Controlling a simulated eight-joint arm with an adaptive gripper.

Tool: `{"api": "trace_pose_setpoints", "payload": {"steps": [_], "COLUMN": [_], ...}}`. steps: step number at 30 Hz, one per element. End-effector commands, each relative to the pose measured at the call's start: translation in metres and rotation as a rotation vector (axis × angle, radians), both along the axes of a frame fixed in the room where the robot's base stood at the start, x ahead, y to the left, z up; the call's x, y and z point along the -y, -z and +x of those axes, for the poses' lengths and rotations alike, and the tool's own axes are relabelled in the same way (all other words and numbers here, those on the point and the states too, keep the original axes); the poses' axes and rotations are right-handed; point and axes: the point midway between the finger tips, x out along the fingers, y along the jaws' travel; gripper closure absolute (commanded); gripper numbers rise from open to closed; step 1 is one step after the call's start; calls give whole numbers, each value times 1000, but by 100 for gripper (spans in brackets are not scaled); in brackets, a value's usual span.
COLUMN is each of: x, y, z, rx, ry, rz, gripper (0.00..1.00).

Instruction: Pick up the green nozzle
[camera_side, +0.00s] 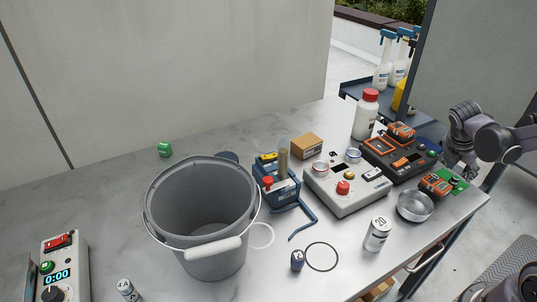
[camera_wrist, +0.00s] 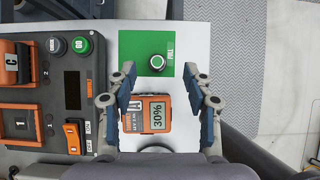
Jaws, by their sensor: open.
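A small green object (camera_side: 165,149), probably the green nozzle, lies on the grey table at the far left, behind the bucket. It is too small to make out in detail and does not show in the wrist view. My gripper (camera_side: 458,172) is at the right end of the table, far from it. In the wrist view my gripper (camera_wrist: 160,80) is open, its fingers apart over an orange meter reading 30% (camera_wrist: 153,114). Whether the fingers touch the meter I cannot tell.
A grey bucket (camera_side: 158,225) with a raised rim stands between my gripper and the green object. A blue device (camera_side: 283,190), a grey control box (camera_side: 350,203), a dark control box (camera_side: 378,160) and a white bottle (camera_side: 364,120) crowd the right half. Table around the green object is clear.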

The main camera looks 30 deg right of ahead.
Motion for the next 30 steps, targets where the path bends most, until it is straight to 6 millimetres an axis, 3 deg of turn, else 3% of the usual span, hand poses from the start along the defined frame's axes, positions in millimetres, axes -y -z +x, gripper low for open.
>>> {"api": "trace_pose_setpoints", "payload": {"steps": [8, 21, 30], "x": [6, 25, 28], "y": [11, 49, 54], "z": [1, 4, 4], "rx": [1, 2, 2], "ry": [0, 2, 0], "rz": [1, 1, 1], "gripper": [49, 49, 49]}}
